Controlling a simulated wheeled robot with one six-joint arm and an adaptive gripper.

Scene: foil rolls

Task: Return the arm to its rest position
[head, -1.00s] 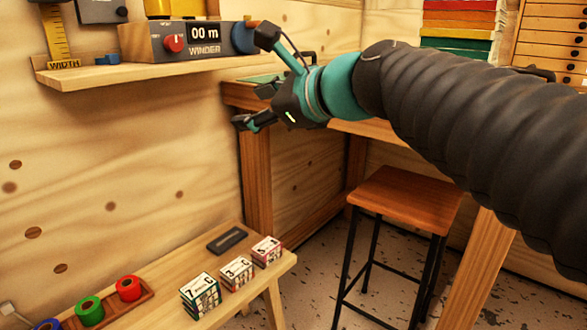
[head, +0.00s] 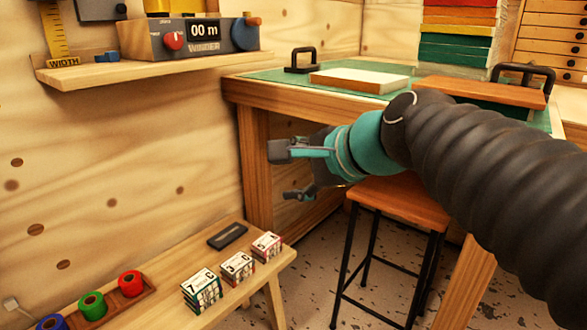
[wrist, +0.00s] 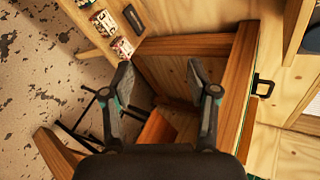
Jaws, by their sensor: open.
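My gripper (head: 283,174) is open and empty. In the head view it points left, in front of the workbench leg and just above the wooden stool (head: 402,200), whose seat my wrist partly covers. In the wrist view my gripper (wrist: 160,85) shows two fingers spread apart with nothing between them. Beyond them are the workbench's wooden frame (wrist: 190,45) and part of the low bench.
The workbench (head: 285,95) has a green top bearing a pale slab and dark handles. The winder (head: 190,40) sits on a wall shelf. The low bench (head: 165,282) holds several card stacks, a dark block and coloured rolls (head: 130,283). Open floor lies around the stool.

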